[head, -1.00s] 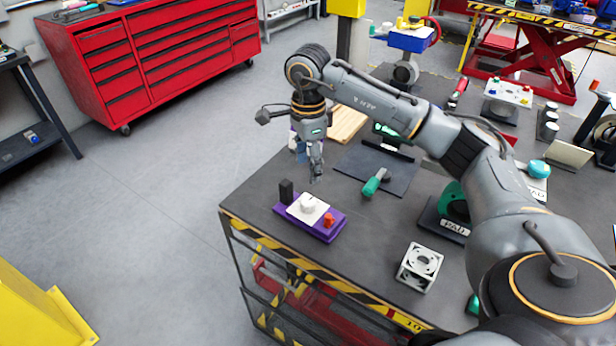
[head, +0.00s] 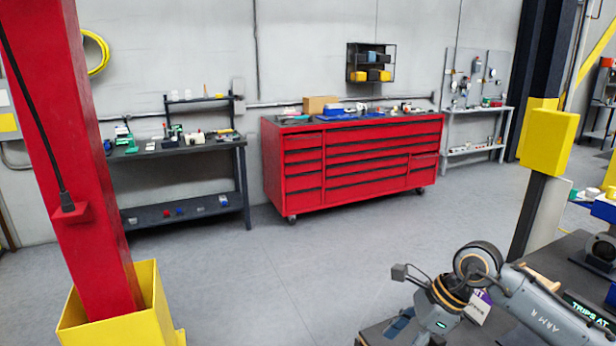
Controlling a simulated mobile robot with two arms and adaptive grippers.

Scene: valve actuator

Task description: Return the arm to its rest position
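One grey arm of mine (head: 545,312) comes in from the lower right in the head view. My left arm and gripper are not in view.
A red tool cabinet (head: 350,165) on castors stands by the wall. A dark shelf table (head: 190,150) is left of it. A red post (head: 75,150) in a yellow base (head: 110,310) stands at left. A yellow-topped post (head: 545,140) is at right. The floor between is clear.

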